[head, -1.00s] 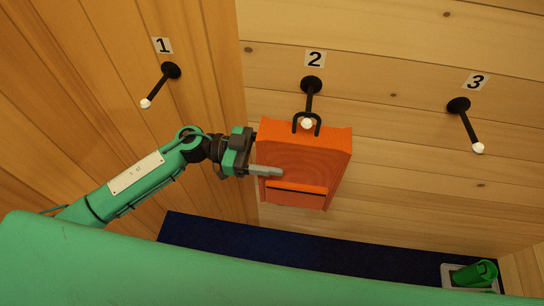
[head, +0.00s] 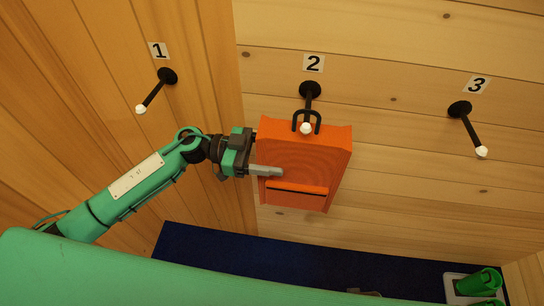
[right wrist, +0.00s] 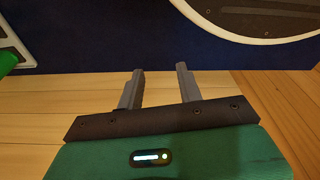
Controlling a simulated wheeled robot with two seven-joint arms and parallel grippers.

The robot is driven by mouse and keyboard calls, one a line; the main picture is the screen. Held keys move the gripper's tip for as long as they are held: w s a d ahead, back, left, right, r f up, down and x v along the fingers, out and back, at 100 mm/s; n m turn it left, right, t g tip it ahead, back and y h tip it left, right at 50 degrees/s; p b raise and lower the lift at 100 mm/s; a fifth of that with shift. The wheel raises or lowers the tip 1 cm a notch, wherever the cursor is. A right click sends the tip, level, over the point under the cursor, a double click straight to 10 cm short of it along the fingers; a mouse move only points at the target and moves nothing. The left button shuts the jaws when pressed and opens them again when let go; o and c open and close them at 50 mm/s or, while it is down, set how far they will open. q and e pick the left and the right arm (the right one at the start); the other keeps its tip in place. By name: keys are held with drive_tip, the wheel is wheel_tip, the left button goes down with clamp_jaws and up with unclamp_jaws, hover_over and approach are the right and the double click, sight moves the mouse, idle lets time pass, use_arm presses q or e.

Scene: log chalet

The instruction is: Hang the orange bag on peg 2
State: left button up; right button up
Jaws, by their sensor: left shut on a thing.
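The orange bag (head: 292,165) hangs upright in the head view, with a black loop handle (head: 306,115) on top. Peg 2 (head: 310,98) is a black peg with a white tip, below the label 2 on the wall. The loop's arch crosses the peg's shaft, and the white tip shows between the loop's sides, so the loop appears to be around the peg near its tip. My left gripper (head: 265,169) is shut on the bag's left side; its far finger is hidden. My right gripper (right wrist: 160,78) is open and empty in the right wrist view.
Peg 1 (head: 156,91) is to the left on the wall and peg 3 (head: 468,128) to the right, both bare. A green rolled thing (head: 480,281) lies on a white tray (head: 456,289) at lower right. A dark blue surface (head: 210,246) lies below.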

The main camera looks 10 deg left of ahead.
use_arm(q)
drive_tip(key=shift+w+f+p, duration=0.2)
drive_tip(key=shift+w, duration=0.25)
drive_tip(key=shift+w+f+p, duration=0.2)
drive_tip(key=shift+w, duration=0.25)
use_arm(e)
drive_tip(key=shift+d+f, duration=0.1)
drive_tip(key=shift+f, duration=0.55)
drive_tip(key=shift+w, duration=0.15)
use_arm(q)
drive_tip(key=o, duration=1.8)
drive_tip(key=shift+o, duration=0.5)
use_arm(e)
drive_tip(key=shift+s+f, duration=0.1)
drive_tip(key=shift+s, duration=0.45)
use_arm(q)
drive_tip(key=shift+f, duration=0.1)
